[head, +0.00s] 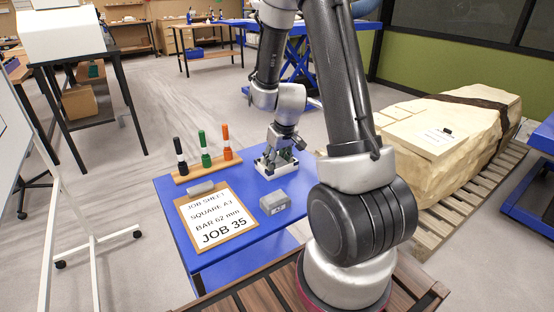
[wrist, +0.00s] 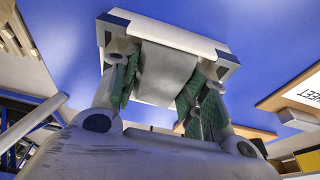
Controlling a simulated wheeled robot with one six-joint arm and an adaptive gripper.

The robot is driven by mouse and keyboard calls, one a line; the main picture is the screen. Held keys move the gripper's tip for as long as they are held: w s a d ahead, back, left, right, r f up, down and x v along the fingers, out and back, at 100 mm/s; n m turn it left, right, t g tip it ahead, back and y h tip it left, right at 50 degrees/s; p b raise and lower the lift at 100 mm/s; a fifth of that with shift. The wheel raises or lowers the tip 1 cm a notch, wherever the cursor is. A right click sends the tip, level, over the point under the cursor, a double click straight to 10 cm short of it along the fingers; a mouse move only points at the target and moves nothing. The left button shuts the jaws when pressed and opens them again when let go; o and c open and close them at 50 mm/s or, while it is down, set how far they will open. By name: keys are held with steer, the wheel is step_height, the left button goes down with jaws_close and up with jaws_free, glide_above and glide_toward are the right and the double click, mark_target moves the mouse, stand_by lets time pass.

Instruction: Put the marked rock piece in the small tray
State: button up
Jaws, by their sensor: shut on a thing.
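My gripper (wrist: 160,85) is shut on a grey rock piece (wrist: 166,72), held between its green-padded fingers. The small white tray (wrist: 170,28) lies just beyond the piece in the wrist view, and the piece overlaps it there. I cannot tell whether the piece touches the tray floor. No mark shows on the visible face of the piece. In the head view my gripper (head: 281,155) is low over the white tray (head: 262,167) at the blue table's far right part. The fingers hide most of the tray's inside.
The blue table (head: 240,244) also bears a job sheet clipboard (head: 217,219), a rack (head: 190,175) with black, green and orange markers, and a grey block (head: 275,203) with dark marks near the front. A large pale rock (head: 440,135) rests on a pallet to the right.

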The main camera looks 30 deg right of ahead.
mark_target(282, 165)
steer(key=o, duration=1.3)
steer(key=shift+c, duration=0.2)
steer(key=s+a+f+v, duration=0.1)
steer(key=s+a+v, duration=0.1)
steer(key=v, duration=0.9)
steer(key=s+a+v, duration=0.1)
steer(key=s+v, duration=0.1)
steer(key=v, duration=1)
steer(key=s+a+r, duration=0.1)
steer(key=s+r, duration=0.1)
steer(key=s, duration=0.4)
steer(key=s+a+r+t, duration=0.1)
steer(key=s+r, duration=0.1)
steer(key=s, duration=0.5)
steer(key=shift+a+r, duration=0.25)
steer(key=shift+r, duration=0.1)
